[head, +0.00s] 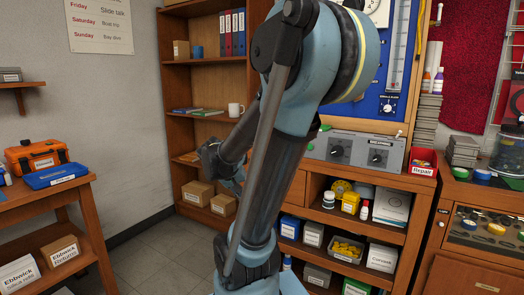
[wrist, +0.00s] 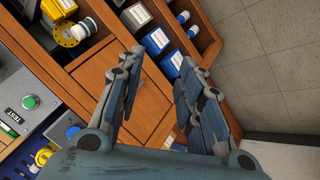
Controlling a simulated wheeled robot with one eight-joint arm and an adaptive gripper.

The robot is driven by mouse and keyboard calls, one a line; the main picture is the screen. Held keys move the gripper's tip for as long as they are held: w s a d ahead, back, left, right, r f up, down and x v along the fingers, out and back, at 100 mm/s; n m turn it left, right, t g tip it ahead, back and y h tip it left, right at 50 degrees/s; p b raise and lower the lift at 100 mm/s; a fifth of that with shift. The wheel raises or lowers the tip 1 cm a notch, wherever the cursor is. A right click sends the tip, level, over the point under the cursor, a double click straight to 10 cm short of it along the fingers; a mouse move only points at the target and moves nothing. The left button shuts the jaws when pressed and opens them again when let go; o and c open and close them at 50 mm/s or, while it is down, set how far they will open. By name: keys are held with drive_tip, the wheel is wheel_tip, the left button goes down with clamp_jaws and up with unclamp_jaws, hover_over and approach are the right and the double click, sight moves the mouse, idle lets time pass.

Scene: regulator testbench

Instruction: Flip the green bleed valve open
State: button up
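I cannot make out the green bleed valve for certain. A small green part (head: 325,128) shows just right of my arm in the head view, above the grey control box (head: 356,150). A round green button (wrist: 29,102) beside a TEST label is also there. My gripper (wrist: 160,65) is open and empty, its fingers apart over brown wood cabinet fronts, away from these green parts. My arm hides part of the bench in the head view.
The blue gauge panel (head: 388,70) stands behind the grey box. Shelves below hold bottles, boxes and a yellow-filled bin (head: 346,250). A bookcase (head: 205,75) stands behind my arm, and a wooden table (head: 45,200) at left. Bare floor (head: 150,255) lies between.

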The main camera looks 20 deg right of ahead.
drive_tip(key=w+d+r+m+t+h, duration=0.1)
drive_tip(key=w+r+m+t+h, duration=0.25)
drive_tip(key=w, duration=0.75)
drive_tip(key=w+d+r+m+t+h, duration=0.15)
drive_tip(key=w+r+h, duration=0.35)
drive_tip(key=w, duration=0.5)
drive_tip(key=x, duration=1.7)
drive_tip(key=shift+s+d+g+h, duration=0.25)
drive_tip(key=shift+s+g+h, duration=0.05)
drive_tip(key=shift+s+h, duration=0.15)
clamp_jaws()
